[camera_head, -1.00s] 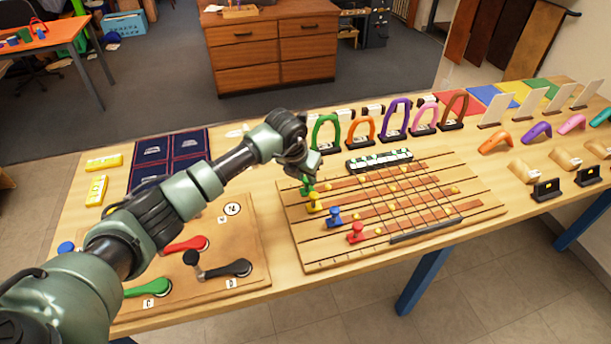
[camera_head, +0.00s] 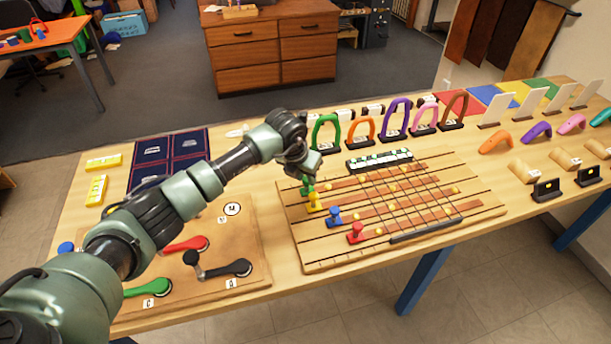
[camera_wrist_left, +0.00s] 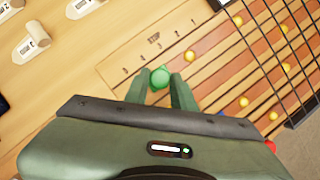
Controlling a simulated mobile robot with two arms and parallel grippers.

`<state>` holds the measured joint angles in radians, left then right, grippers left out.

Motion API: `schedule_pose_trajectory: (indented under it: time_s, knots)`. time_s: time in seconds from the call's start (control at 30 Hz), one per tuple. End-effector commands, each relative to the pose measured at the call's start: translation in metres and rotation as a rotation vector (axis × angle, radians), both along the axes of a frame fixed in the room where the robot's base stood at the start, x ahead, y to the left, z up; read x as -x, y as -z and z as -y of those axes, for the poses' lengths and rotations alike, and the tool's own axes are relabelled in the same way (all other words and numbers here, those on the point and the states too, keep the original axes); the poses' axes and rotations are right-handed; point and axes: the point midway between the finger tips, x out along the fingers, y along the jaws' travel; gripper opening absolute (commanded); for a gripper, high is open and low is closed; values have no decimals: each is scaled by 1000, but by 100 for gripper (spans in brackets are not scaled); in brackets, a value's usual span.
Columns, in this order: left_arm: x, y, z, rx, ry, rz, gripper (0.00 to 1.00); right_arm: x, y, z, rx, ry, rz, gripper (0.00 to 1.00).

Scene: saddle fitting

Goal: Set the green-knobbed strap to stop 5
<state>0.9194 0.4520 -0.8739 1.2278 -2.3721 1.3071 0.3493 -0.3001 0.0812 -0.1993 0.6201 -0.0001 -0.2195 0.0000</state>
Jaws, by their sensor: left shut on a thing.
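The strap board (camera_head: 310,262) lies on the table with several parallel tracks. The green knob (camera_head: 307,184) is at the left end of the farthest track. My left gripper (camera_head: 308,172) is over it, and in the left wrist view the green knob (camera_wrist_left: 160,77) sits between the two fingers, which are shut on it. The yellow knob (camera_head: 315,203), blue knob (camera_head: 334,217) and red knob (camera_head: 355,232) stand at the left ends of the nearer tracks. My right gripper is not in view.
A lever panel (camera_head: 262,258) with red, green and black handles lies at the left. Small yellow balls (camera_head: 391,185) sit along the tracks, with a dark bar (camera_head: 427,230) at the front right.

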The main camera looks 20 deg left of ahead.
Motion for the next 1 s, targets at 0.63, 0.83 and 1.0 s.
schedule_pose_trajectory:
  time_s: [0.63, 0.83, 1.0]
  knots:
    - [20, -1, -31, -1, -2, 0, 0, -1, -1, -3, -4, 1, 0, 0]
    - [20, -1, -31, -1, -2, 0, 47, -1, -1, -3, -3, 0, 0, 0]
    - [20, 0, -31, -1, -1, 0, 47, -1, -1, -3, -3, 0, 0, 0]
